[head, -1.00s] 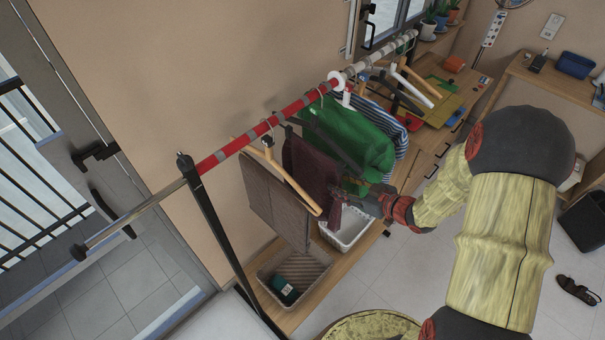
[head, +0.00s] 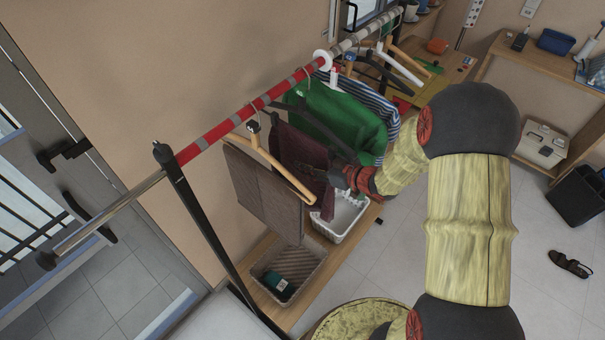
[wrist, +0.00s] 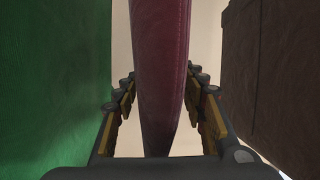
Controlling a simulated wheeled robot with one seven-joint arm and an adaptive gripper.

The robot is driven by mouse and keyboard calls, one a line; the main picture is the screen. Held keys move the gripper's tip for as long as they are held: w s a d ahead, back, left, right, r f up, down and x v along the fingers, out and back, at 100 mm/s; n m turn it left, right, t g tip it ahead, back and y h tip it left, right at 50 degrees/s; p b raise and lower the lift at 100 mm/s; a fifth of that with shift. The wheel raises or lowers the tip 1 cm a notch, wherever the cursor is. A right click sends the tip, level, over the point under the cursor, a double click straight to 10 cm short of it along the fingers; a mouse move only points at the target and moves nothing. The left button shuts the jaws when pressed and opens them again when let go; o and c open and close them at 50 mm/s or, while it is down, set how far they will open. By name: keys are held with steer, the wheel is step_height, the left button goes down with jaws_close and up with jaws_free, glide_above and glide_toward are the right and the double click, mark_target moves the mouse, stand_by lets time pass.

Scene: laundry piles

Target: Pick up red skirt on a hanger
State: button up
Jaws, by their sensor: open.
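The red skirt (head: 297,150) is dark maroon and hangs from a hanger on the red rail, between a green garment and a brown garment. In the wrist view the skirt (wrist: 160,60) hangs edge-on, as a narrow upright strip between my gripper's fingers. My gripper (head: 335,180) is at the skirt's right edge in the head view. In the wrist view my gripper (wrist: 162,85) is open, with one finger on each side of the skirt. A gap shows on the left; the right finger is very close to the cloth, and contact is unclear.
The green garment (wrist: 50,80) is close on the left in the wrist view, the brown garment (wrist: 280,80) on the right. The rail (head: 215,132) runs above. A white basket (head: 340,222) and a wicker basket (head: 262,272) stand below.

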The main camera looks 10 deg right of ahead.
steer(key=shift+c, duration=1.2)
steer(key=c, duration=0.8)
jaws_close()
